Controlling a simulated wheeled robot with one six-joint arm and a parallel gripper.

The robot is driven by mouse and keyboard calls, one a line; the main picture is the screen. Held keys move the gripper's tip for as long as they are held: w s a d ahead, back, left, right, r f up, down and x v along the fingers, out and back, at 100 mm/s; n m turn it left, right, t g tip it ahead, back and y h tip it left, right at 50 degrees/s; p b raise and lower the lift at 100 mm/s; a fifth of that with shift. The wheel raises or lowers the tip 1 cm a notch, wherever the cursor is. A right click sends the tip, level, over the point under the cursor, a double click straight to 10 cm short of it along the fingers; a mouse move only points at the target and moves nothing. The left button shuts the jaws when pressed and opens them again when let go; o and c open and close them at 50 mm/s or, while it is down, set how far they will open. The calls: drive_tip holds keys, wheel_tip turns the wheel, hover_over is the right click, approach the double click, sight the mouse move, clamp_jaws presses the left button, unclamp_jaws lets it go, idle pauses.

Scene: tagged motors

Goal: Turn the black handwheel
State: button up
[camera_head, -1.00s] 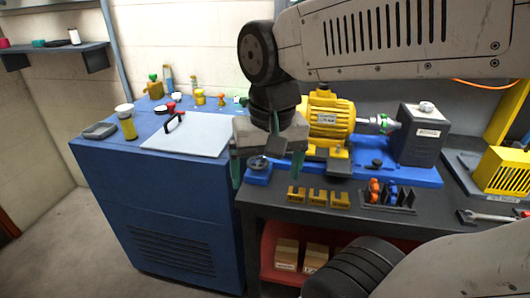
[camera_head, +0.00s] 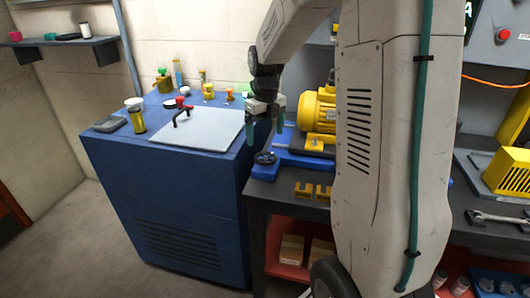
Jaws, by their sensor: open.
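The black handwheel (camera_head: 265,157) is a small dark wheel at the left end of the blue motor base (camera_head: 305,148), near the bench's left edge. My gripper (camera_head: 265,133) points down with its teal fingers apart and nothing between them. In the picture it is just above the handwheel, and a gap shows between them. The depth between the two is hard to tell. The yellow motor (camera_head: 318,110) sits on the base, partly hidden behind my arm.
A blue cabinet (camera_head: 170,200) stands left, with a white board (camera_head: 205,132) and red-knobbed handle (camera_head: 181,108) on top. Yellow notched blocks (camera_head: 304,189) lie on the dark bench in front of the base. A yellow vented housing (camera_head: 507,171) and wrench (camera_head: 498,217) are at right.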

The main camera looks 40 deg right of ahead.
sight(266, 157)
wheel_tip(266, 157, down, 8)
drive_tip(key=shift+r, duration=0.25)
